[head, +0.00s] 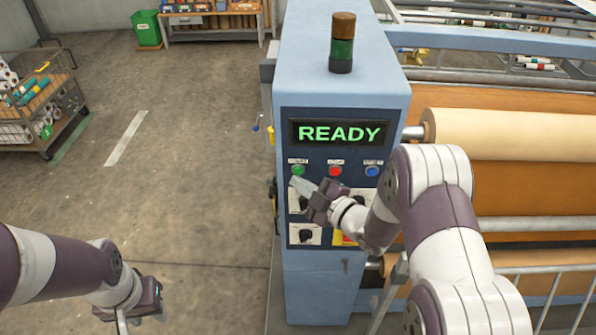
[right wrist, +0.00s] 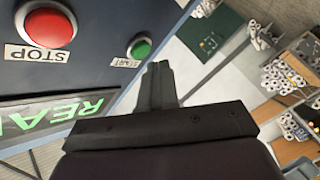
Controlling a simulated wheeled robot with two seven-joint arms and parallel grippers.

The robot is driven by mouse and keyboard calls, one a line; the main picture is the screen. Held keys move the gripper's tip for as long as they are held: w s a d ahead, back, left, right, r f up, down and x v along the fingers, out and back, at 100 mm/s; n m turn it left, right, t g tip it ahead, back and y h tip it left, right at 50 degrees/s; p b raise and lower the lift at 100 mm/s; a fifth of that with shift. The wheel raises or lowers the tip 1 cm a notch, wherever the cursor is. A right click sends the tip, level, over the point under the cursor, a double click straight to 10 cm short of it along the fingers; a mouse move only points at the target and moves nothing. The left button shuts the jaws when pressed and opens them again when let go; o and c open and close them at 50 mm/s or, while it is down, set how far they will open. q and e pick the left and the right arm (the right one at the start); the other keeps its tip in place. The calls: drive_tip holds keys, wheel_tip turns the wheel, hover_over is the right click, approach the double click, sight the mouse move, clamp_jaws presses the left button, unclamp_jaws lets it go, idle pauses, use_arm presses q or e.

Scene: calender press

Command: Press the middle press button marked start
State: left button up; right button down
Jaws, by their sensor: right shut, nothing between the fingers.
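A blue press cabinet (head: 340,90) carries a row of buttons under a display reading READY. The green button (head: 298,170) is at the left of the row, and its label reads START in the right wrist view (right wrist: 139,47). The red button (head: 335,170), labelled STOP, is in the middle. The blue button (head: 372,171) is at the right. My right gripper (head: 299,183) is shut and empty, its tips just below the green button; contact cannot be made out. In the right wrist view its fingers (right wrist: 158,75) are beside that button. My left gripper (head: 140,312) hangs low, away from the press.
Switches (head: 305,235) sit on the panel below the buttons. Rollers with tan sheet (head: 510,130) are to the right of the cabinet. A wire cart (head: 40,105) stands at the far left. The floor between is clear.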

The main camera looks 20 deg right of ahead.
drive_tip(key=shift+w+f, duration=0.1)
drive_tip(key=shift+w, duration=0.05)
drive_tip(key=shift+w+d+b, duration=0.1)
drive_tip(key=shift+w+b, duration=0.2)
drive_tip(key=shift+w+d, duration=0.1)
drive_tip(key=shift+w, duration=0.25)
idle(0.9)
drive_tip(key=shift+s, duration=0.1)
drive_tip(key=shift+s+a, duration=0.2)
drive_tip(key=shift+s, duration=0.5)
drive_tip(key=s, duration=0.2)
drive_tip(key=s+a, duration=0.1)
drive_tip(key=s, duration=0.1)
drive_tip(key=shift+s+a, duration=0.2)
drive_tip(key=shift+s, duration=0.15)
